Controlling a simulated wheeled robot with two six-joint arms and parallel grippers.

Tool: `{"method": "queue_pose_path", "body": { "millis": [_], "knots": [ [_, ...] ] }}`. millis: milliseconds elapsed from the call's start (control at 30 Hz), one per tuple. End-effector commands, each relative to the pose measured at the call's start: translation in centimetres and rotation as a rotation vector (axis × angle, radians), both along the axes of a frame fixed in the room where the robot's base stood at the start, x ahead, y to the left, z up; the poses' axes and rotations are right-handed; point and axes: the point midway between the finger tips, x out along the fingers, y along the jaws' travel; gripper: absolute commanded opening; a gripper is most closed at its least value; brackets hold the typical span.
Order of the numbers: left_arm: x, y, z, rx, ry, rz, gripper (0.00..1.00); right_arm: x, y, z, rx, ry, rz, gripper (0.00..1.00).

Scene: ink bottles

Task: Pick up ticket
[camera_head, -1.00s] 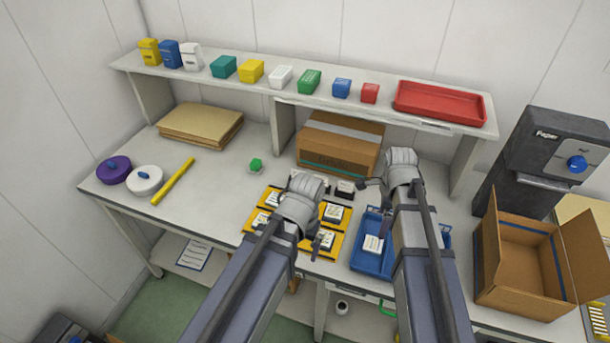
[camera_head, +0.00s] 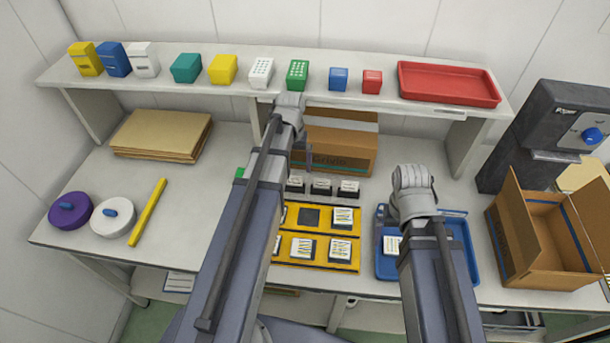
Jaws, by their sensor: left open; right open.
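I cannot tell for certain which thing is the ticket. A white sheet with print (camera_head: 180,282) lies under the table at the lower left, partly cut off by the table edge. My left gripper (camera_head: 303,150) is at the shelf's front edge, in front of the closed cardboard box; its fingers are small and partly hidden by my arm. My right gripper (camera_head: 390,222) is over the left part of the blue tray (camera_head: 468,262), mostly hidden behind its own wrist. I see nothing held in either gripper.
Yellow holders (camera_head: 345,263) carry several white-topped blocks. An open carton (camera_head: 545,235) stands right, before a dark machine (camera_head: 545,130).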

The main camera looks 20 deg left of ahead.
Motion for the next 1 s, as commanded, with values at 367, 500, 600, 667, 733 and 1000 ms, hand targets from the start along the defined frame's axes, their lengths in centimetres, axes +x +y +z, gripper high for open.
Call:
{"method": "queue_pose_path", "body": {
  "millis": [367,500,600,667,733,1000],
  "knots": [
    [0.2,0.8,-0.6,-0.002,-0.003,0.016,1.0,-0.4,0.2,-0.6,-0.002,0.007,0.06,1.0],
    [0.2,0.7,-1.9,-0.002,-0.003,0.015,1.0,-0.4,0.2,-1.8,-0.002,0.006,0.059,1.0],
    [0.2,0.7,-2.7,-0.002,-0.003,0.015,1.0,-0.4,0.2,-2.7,-0.002,0.006,0.058,1.0],
    [0.2,0.7,-2.9,-0.002,-0.003,0.015,1.0,-0.4,0.2,-2.8,-0.002,0.006,0.058,1.0],
    [0.2,0.7,-2.7,-0.002,-0.003,0.015,1.0,-0.4,0.2,-2.7,-0.002,0.006,0.057,1.0],
    [0.3,0.7,-4.2,-0.002,-0.003,0.015,1.0,-0.4,0.1,-4.1,-0.002,0.006,0.057,1.0]
  ]
}}
